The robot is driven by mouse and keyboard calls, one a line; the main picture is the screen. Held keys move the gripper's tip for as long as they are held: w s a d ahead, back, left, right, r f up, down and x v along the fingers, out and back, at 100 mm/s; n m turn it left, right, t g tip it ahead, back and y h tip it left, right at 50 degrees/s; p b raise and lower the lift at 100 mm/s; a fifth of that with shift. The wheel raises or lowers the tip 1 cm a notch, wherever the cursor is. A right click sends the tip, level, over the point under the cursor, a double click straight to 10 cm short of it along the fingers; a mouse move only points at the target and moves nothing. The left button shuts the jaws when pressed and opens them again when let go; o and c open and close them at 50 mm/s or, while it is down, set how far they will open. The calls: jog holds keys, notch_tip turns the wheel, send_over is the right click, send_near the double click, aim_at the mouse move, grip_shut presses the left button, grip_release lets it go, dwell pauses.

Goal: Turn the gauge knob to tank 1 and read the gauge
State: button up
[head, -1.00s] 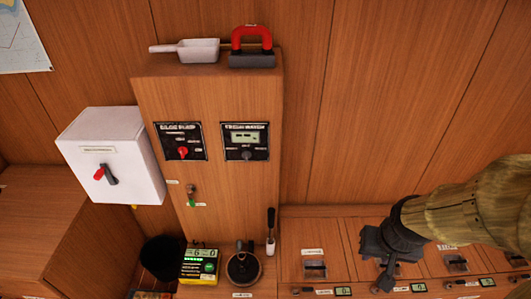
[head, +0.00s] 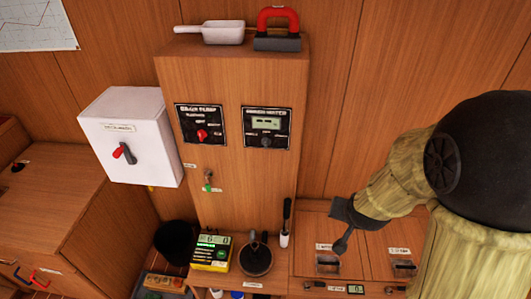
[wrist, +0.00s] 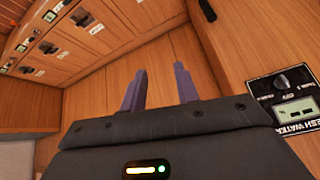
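The fresh water gauge panel (head: 267,127) is a black plate with a pale display, on the upper right of the tall wooden cabinet's front. Its dark round knob (head: 266,142) sits below the display. The wrist view shows the panel (wrist: 262,101) at the right edge, with the knob (wrist: 282,83) and part of the display. Which tank the knob points to and the display reading are too small to tell. My gripper (head: 341,246) is right of and below the panel, apart from it. In the wrist view its two fingers (wrist: 160,68) stand apart with nothing between them.
A bilge pump panel (head: 201,124) with a red knob is left of the gauge. A white switch box (head: 135,150) juts out further left. A scoop (head: 210,33) and a red-handled magnet (head: 278,42) lie on the cabinet top. Low counters run below my arm.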

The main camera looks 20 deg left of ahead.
aim_at(265, 145)
jog(key=w+a+f+t+b, duration=0.2)
jog(key=a+t, duration=0.1)
jog(key=a, duration=0.3)
jog(key=w+a+f+t+b, duration=0.1)
jog(key=w+a+f+t, duration=0.15)
jog(key=a, duration=0.35)
jog(key=s+a+r+n+t+y+b, duration=0.1)
jog(key=a+r+t, duration=0.1)
jog(key=a, duration=0.4)
jog(key=s+a+r+n+t+y+b, duration=0.1)
jog(key=s+a+r+n+t+y, duration=0.1)
jog(key=a, duration=0.4)
jog(key=shift+a+r+t+y+b, duration=0.15)
jog(key=shift+a+t+y+b, duration=0.2)
jog(key=shift+t, duration=0.4)
jog(key=shift+a, duration=0.1)
jog(key=p+x, duration=0.3)
jog(key=x, duration=1.4)
jog(key=shift+w, duration=0.15)
grip_shut()
